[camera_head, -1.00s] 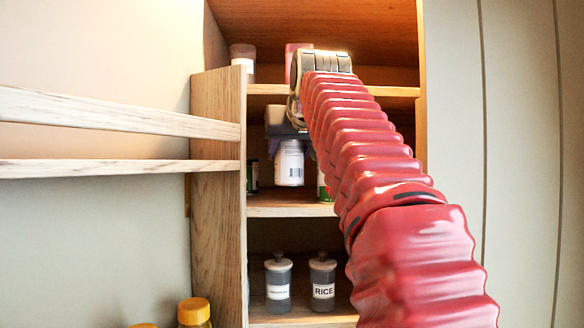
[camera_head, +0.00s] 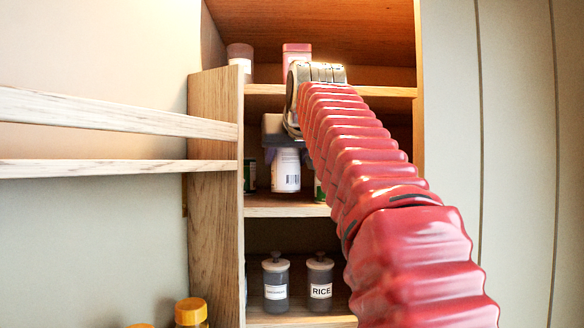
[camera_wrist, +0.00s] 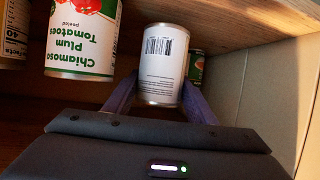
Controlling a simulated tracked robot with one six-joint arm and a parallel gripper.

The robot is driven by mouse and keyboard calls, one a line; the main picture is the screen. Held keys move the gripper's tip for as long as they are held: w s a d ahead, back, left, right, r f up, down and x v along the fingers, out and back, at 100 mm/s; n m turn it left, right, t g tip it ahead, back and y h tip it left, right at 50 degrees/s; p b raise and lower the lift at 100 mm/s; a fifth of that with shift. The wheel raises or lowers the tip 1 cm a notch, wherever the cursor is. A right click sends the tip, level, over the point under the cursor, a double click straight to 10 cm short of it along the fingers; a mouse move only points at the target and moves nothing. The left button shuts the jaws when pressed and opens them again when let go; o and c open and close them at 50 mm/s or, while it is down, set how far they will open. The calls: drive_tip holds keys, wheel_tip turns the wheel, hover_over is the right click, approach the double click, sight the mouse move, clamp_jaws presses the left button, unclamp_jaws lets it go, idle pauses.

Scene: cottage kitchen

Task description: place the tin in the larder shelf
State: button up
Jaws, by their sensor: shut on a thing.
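The tin (camera_head: 286,171), a white-labelled can with a barcode, hangs upright at the middle larder shelf (camera_head: 290,211). It also shows close up in the wrist view (camera_wrist: 163,62). My gripper (camera_head: 284,146) is shut on the tin; its purple fingers sit on both sides of it in the wrist view (camera_wrist: 160,88). The tin's base is low over the middle board; I cannot tell whether it touches. My arm hides the right part of this shelf.
A plum tomato tin (camera_wrist: 84,38) and a smaller tin (camera_wrist: 196,67) stand on either side of the held tin. The upper board (camera_head: 390,92) carries a jar (camera_head: 240,60) and a pink tin (camera_head: 294,54). Jars (camera_head: 276,282) stand below. The larder's side panel (camera_head: 212,180) is at left.

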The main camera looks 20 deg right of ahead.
drive_tip(key=shift+f, duration=1)
drive_tip(key=o, duration=1.2)
drive_tip(key=shift+f, duration=0.15)
drive_tip(key=shift+s+r, duration=0.2)
drive_tip(key=shift+r, duration=0.05)
drive_tip(key=v, duration=1.1)
drive_tip(key=shift+s+a, duration=0.15)
drive_tip(key=shift+s, duration=0.2)
